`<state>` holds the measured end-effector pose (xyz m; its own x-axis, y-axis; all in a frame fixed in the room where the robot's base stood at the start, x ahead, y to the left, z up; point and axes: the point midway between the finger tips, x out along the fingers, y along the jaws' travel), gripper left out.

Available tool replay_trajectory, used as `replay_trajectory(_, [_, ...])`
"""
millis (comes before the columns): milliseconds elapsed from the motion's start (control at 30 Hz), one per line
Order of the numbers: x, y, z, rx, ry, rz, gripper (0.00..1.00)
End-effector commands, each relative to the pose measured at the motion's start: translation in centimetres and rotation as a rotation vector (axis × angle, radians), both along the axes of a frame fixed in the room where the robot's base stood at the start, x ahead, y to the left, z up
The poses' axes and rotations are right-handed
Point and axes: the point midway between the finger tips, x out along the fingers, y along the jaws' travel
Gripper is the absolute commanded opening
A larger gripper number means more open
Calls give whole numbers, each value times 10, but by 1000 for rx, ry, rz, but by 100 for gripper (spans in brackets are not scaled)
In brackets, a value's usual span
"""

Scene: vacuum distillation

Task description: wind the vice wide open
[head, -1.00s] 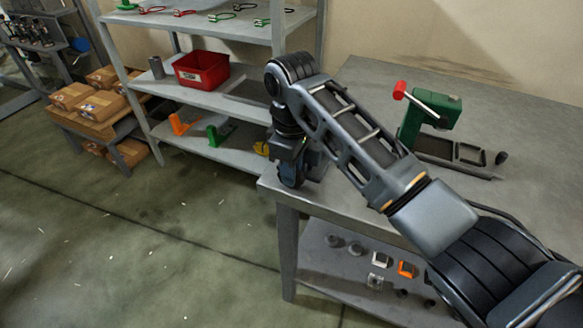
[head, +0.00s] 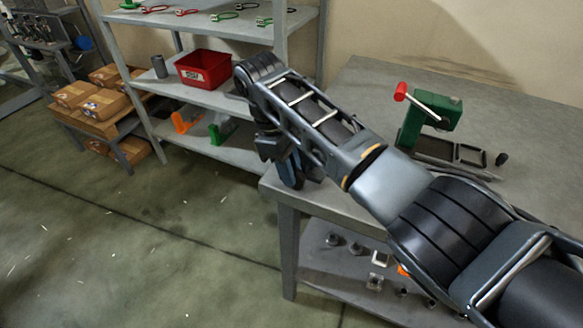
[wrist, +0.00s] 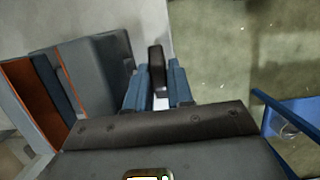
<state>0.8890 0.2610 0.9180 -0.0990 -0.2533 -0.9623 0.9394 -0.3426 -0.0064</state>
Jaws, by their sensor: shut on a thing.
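My gripper (head: 288,170) is low at the near left corner of the grey bench, mostly covered by my arm in the head view. In the wrist view my gripper (wrist: 156,72) has its blue fingers closed around a dark upright bar (wrist: 157,68), which looks like the vice's handle. A dark grey block with an orange strip (wrist: 100,75) stands just left of the fingers; it may be the vice's body, but I cannot tell. The vice's jaws and their gap are not clearly seen.
A green bench tool (head: 436,108) with a red-capped lever stands further back on the bench (head: 355,100). A red bin (head: 204,69) is on the shelf behind. Small parts lie on the bench's lower shelf. Open floor is left of the bench.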

Motion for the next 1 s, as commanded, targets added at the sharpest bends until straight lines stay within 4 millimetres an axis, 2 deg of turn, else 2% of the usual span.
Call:
replay_trajectory(267, [0, 0, 0, 0, 0, -1, 0])
replay_trajectory(300, [0, 0, 0, 0, 0, -1, 26])
replay_trajectory(333, [0, 0, 0, 0, 0, -1, 28])
replay_trajectory(600, [0, 0, 1, 0, 0, -1, 28])
replay_trajectory(733, [1, 2, 8, 1, -1, 0, 28])
replay_trajectory(867, [3, 7, 22, 0, -3, 1, 28])
replay_trajectory(1000, [6, 12, 49, 0, -3, 1, 28])
